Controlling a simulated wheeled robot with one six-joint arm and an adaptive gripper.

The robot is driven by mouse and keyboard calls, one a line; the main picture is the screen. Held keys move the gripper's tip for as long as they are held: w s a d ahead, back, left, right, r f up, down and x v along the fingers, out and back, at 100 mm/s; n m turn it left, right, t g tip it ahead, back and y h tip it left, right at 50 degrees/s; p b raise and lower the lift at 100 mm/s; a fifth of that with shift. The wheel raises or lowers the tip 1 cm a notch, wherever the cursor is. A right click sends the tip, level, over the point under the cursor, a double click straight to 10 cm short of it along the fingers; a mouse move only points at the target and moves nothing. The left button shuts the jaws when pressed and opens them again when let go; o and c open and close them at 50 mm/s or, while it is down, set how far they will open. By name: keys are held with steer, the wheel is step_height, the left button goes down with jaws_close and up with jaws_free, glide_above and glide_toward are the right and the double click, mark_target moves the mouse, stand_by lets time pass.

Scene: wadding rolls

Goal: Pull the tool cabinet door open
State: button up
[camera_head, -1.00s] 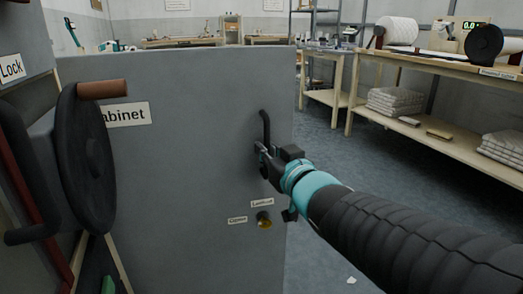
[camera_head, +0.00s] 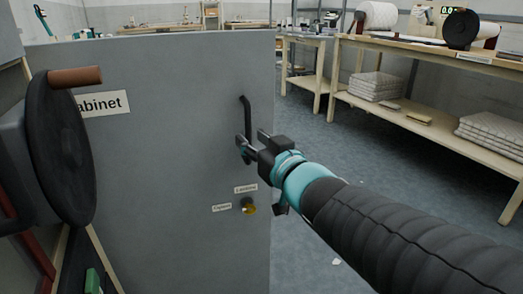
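The grey cabinet door (camera_head: 170,150) fills the left half of the view, with a partly hidden "Cabinet" label (camera_head: 108,103). A dark bar handle (camera_head: 246,115) stands upright near its right edge. My gripper (camera_head: 253,140) reaches in from the right at the lower part of the handle. Its two fingers look spread, with the handle's lower end between or just behind them. I cannot tell whether they touch it. A brass lock (camera_head: 248,206) with two small labels sits below. No gap shows at the door's edge.
A black crank wheel (camera_head: 62,150) with a wooden knob (camera_head: 75,76) stands close in front of the door at left. A wooden workbench (camera_head: 430,125) with rolls and folded pads runs along the right.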

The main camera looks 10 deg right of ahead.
steer(key=v, duration=0.9)
steer(key=shift+s, duration=0.15)
steer(key=d+f+m+g+h+p, duration=0.1)
steer(key=d+f+m+g+h, duration=0.1)
steer(key=d+f+h, duration=0.3)
steer(key=d+f+m+g+h, duration=0.2)
steer(key=d+f+h, duration=0.1)
steer(key=d+h, duration=0.3)
steer(key=s+a+f+g+y+p, duration=0.1)
steer(key=s+a+g+y+p, duration=0.2)
steer(key=s+g+p, duration=0.4)
steer(key=s+y, duration=0.1)
steer(key=s, duration=0.3)
steer(key=shift+a+m, duration=0.3)
steer(key=shift+a, duration=0.05)
